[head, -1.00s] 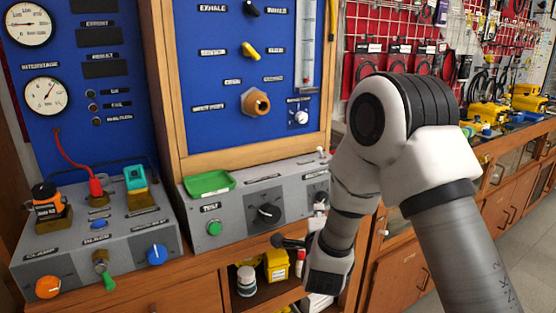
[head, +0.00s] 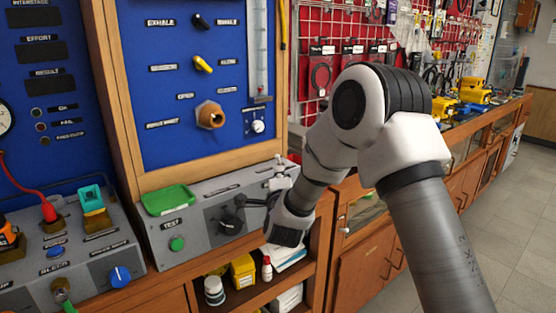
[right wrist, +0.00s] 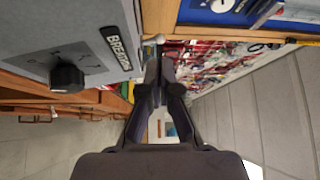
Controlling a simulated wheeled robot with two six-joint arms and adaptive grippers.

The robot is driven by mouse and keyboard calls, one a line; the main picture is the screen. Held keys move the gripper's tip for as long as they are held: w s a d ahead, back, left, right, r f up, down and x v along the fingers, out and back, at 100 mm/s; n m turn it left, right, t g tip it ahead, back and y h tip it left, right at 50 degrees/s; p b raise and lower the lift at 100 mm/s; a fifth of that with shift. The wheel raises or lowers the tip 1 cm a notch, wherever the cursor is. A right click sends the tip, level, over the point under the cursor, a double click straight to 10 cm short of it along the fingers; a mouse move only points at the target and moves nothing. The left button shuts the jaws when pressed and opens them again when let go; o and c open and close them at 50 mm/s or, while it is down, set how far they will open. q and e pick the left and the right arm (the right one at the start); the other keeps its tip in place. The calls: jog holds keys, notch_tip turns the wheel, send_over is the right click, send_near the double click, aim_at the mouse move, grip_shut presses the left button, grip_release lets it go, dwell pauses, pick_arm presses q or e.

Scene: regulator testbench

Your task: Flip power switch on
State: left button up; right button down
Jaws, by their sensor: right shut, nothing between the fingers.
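The grey control box (head: 190,213) stands on the wooden bench below the blue panel. A small lever with a pale ball tip (head: 279,158) rises at its back right corner. That lever tip also shows in the right wrist view (right wrist: 157,38), just beyond my fingertips. No label reading power is legible, so I cannot confirm which control is the power switch. My left gripper is out of view.
A green tray (head: 168,200) lies on the box above a green button (head: 177,243). A second grey console (head: 75,265) with knobs stands to the left. Below are open shelves with a yellow container (head: 242,270) and a white jar (head: 214,291). Floor is clear at right.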

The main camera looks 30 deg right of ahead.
aim_at(278, 157)
jog(key=p+x, duration=0.1)
jog(key=x, duration=0.6)
jog(key=shift+d+r+m+g+y, duration=0.2)
jog(key=shift+m+g, duration=0.15)
jog(key=shift+m, duration=0.2)
jog(key=shift+d+r+m+g+y, duration=0.2)
jog(key=shift+m+g, duration=0.15)
jog(key=shift+m, duration=0.2)
jog(key=shift+d+r+m+g+y, duration=0.15)
jog(key=shift+d+m+g+y, duration=0.15)
jog(key=shift+m+y, duration=0.15)
jog(key=shift+d+r+m+g+y, duration=0.1)
jog(key=shift+d+m+g+y, duration=0.3)
jog(key=shift+m, duration=0.35)
jog(key=shift+w+d+m+y, duration=0.1)
jog(key=shift+d+m+y, duration=0.15)
jog(key=shift+m+y, duration=0.25)
jog(key=shift+r+p, duration=0.45)
jog(key=shift+r, duration=0.4)
